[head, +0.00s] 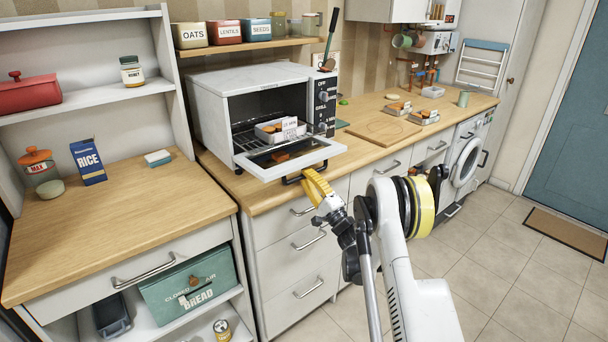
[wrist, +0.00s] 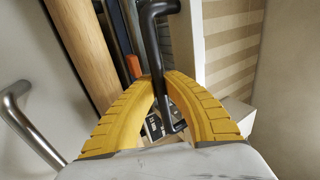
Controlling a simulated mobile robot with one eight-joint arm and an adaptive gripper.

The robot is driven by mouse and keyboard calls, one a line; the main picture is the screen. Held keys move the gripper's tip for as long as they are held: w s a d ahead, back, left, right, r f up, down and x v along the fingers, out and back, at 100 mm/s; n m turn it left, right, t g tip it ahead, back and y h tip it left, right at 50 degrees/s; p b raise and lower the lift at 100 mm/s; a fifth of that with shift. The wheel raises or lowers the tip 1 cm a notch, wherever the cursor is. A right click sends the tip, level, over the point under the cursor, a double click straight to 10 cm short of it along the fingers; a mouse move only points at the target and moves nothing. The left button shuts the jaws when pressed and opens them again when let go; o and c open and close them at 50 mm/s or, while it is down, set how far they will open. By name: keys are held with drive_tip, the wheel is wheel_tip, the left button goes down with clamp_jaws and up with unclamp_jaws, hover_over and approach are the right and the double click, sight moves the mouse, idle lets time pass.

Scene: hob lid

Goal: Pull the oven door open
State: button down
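The white oven (head: 252,82) stands on the wooden counter. Its door (head: 318,158) is folded down, roughly level, with its glass window facing up. The black door handle (head: 291,181) is along the door's front edge. My gripper (head: 310,178) is at this handle, with its yellow fingers around it. In the wrist view the handle (wrist: 157,40) passes between the two fingertips (wrist: 160,78), which close in on it from both sides. The oven's inside shows a wire rack with a labelled metal tray (head: 270,131).
White drawers with metal handles (head: 308,238) are below the oven. A wooden board (head: 383,127) and small trays (head: 424,117) are on the counter to the right. A lower wooden worktop (head: 120,205) is at left.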

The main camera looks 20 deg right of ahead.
idle(0.3)
drive_tip(key=c, duration=1.4)
unclamp_jaws()
drive_tip(key=shift+s, duration=0.15)
drive_tip(key=shift+c, duration=0.2)
drive_tip(key=shift+s+d, duration=0.1)
drive_tip(key=v, duration=0.7)
drive_tip(key=shift+s+f, duration=0.25)
drive_tip(key=shift+s, duration=0.1)
drive_tip(key=shift+d, duration=0.15)
